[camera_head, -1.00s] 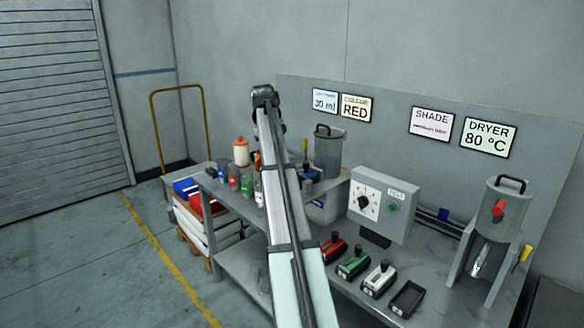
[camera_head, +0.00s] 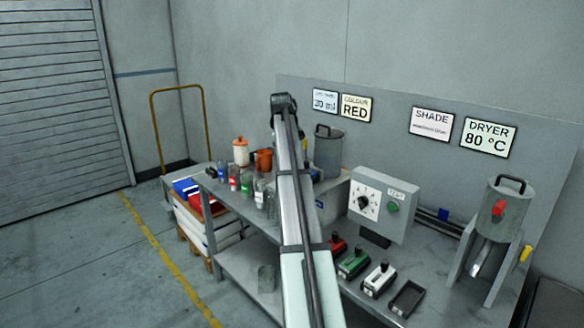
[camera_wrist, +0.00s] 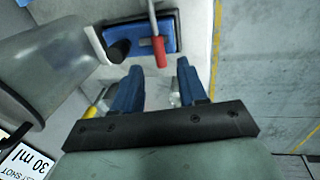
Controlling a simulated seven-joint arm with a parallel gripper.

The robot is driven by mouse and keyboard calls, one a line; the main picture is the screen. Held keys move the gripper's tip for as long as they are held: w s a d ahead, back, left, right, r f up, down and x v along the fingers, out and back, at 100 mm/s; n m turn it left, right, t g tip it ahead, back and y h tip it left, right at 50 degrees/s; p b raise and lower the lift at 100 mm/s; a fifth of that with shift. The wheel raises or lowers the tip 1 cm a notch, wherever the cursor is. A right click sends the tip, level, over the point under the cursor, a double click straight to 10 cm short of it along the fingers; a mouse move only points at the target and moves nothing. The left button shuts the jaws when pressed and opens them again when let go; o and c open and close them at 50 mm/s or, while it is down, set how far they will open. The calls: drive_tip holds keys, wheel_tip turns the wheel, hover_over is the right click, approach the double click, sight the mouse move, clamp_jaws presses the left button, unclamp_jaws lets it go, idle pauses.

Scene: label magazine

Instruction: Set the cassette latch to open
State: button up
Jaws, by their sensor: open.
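In the wrist view a blue cassette-like block (camera_wrist: 172,36) lies at the top, with a thin metal lever (camera_wrist: 152,12) over it. The lever ends in a red grip (camera_wrist: 159,52). I take this lever for the cassette latch; its marked positions cannot be read. My gripper (camera_wrist: 159,66) is open, its two blue fingers apart, with the red grip appearing between and just beyond the tips. Whether they touch it cannot be told. In the head view my arm hides the gripper and most of this spot.
A black knob (camera_wrist: 118,50) sits beside the block. Bottles (camera_head: 246,182) and an orange jug (camera_head: 263,160) stand left.

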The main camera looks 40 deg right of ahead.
drive_tip(key=shift+d+f, duration=0.2)
drive_tip(key=shift+f, duration=0.85)
drive_tip(key=shift+d+f, duration=0.2)
drive_tip(key=shift+f, duration=0.8)
drive_tip(key=shift+c, duration=0.2)
clamp_jaws()
